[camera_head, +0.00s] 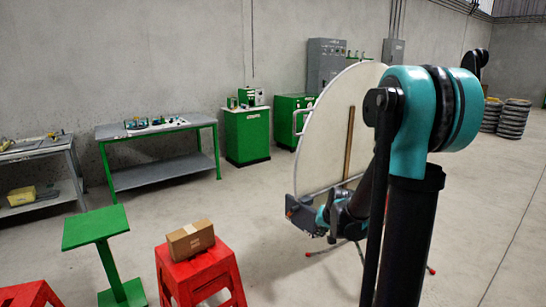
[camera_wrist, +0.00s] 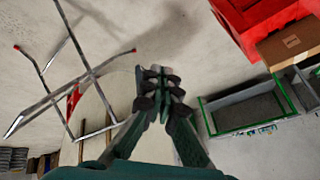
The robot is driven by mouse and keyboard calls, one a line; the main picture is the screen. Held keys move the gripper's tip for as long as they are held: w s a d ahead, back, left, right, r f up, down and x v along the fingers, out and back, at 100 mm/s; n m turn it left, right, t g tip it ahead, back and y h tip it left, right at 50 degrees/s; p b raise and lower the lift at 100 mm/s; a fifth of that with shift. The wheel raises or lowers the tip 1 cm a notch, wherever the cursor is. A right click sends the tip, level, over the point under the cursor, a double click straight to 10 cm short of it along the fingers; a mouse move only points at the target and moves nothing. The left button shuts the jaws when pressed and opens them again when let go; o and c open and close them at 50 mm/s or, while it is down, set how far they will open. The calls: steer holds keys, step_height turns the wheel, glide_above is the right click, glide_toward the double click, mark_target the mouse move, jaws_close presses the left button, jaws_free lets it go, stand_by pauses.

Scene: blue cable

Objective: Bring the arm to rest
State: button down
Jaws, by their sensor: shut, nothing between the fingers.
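My gripper (camera_wrist: 159,84) shows in the wrist view with its two dark green fingers drawn together at the tips. It is shut and empty. In the head view my teal and black arm rises at the right and bends down towards the middle. Its lower part is in front of the tilted round white table top. The fingers cannot be made out clearly there. No blue cable can be made out in either view.
The round white table top (camera_head: 328,130) stands tilted close behind my arm; its metal legs (camera_wrist: 84,72) show in the wrist view. A cardboard box (camera_head: 190,239) sits on a red stool (camera_head: 203,277). A green stand (camera_head: 97,228) and workbench (camera_head: 158,131) are left.

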steer(key=s+d+f+n+g+h, duration=0.1)
steer(key=s+d+n+g, duration=0.1)
steer(key=s, duration=2.2)
steer(key=shift+f+n+h, duration=0.25)
steer(key=shift+n+h, duration=0.05)
steer(key=shift+n, duration=0.2)
steer(key=shift+s, duration=0.1)
